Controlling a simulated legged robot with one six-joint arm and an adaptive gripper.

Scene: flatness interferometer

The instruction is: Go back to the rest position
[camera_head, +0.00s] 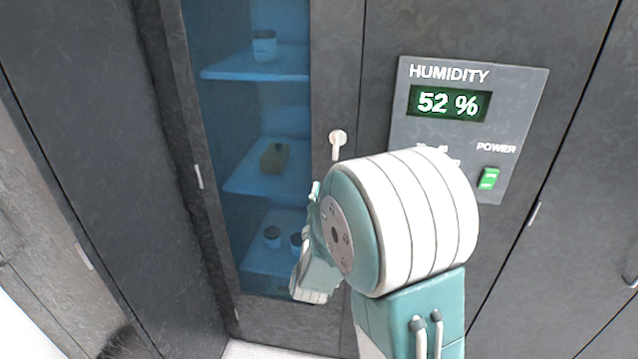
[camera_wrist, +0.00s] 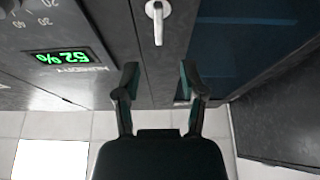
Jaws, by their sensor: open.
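My gripper shows in the wrist view (camera_wrist: 158,82), with its two dark fingers spread apart and nothing between them. It points toward the front of a dark grey cabinet (camera_wrist: 118,40). A white door handle (camera_wrist: 157,22) is beyond the fingertips, apart from them. In the head view my white and teal arm stands in front of the cabinet, and its thick joint hides part of the control panel and the area below the handle (camera_head: 338,143). The fingers are not clearly visible in the head view.
The glass door (camera_head: 215,130) looks closed, with jars and a yellowish block (camera_head: 274,158) on shelves behind it. A humidity panel (camera_head: 468,110) reads 52 % and has a green power switch (camera_head: 488,178). Dark cabinets stand on both sides. Pale floor tiles (camera_wrist: 60,125) show in the wrist view.

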